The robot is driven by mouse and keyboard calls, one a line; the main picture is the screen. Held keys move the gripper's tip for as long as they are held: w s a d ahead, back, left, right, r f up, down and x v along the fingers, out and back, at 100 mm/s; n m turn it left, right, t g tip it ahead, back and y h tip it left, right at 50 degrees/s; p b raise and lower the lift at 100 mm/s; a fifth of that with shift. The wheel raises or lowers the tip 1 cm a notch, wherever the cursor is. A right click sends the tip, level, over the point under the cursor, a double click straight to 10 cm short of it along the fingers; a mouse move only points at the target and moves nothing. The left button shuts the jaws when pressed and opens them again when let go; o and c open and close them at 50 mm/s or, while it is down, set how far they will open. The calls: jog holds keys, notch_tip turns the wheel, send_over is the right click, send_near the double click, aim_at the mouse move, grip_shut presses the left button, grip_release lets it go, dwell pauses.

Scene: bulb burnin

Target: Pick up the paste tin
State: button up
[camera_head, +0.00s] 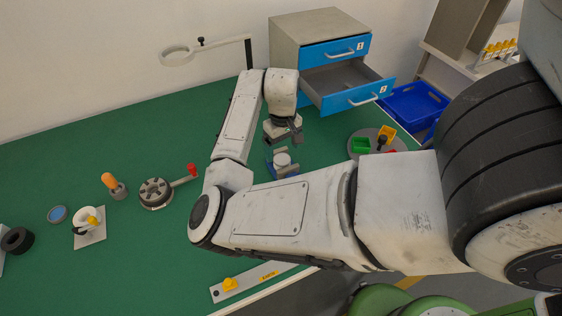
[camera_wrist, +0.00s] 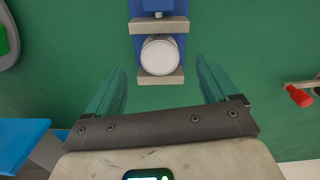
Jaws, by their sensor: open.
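A white-topped round piece (camera_wrist: 159,56), tin-like in shape, sits between the grey jaws of a blue vise (camera_wrist: 159,6). In the head view the round piece (camera_head: 283,159) and the vise (camera_head: 285,172) stand on the green bench just below my gripper (camera_head: 284,141). A low round tin-like piece with a blue top (camera_head: 57,214) lies at the bench's left. I cannot tell for sure which of the two is the paste tin. In the wrist view my gripper (camera_wrist: 161,72) is open and empty, with its teal fingers left and right of the vise, apart from it.
A drawer cabinet (camera_head: 286,39) with its lower drawer (camera_head: 347,93) pulled out stands behind. A round tray (camera_head: 361,135) with green and yellow bins is right. A red-knobbed crank fixture (camera_head: 156,192) and an orange-handled tool (camera_head: 113,184) stand left. The back left bench is clear.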

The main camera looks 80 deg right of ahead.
aim_at(282, 158)
jog(key=shift+w+d+f+p, duration=0.1)
jog(key=shift+f+p, duration=0.1)
jog(key=shift+f, duration=1)
jog(key=shift+w+d+f+p, duration=0.1)
jog(key=shift+f+p, duration=0.05)
jog(key=shift+f, duration=1)
jog(key=shift+c, duration=0.5)
jog(key=c, duration=1.1)
jog(key=shift+c, duration=0.4)
jog(key=shift+r, duration=0.15)
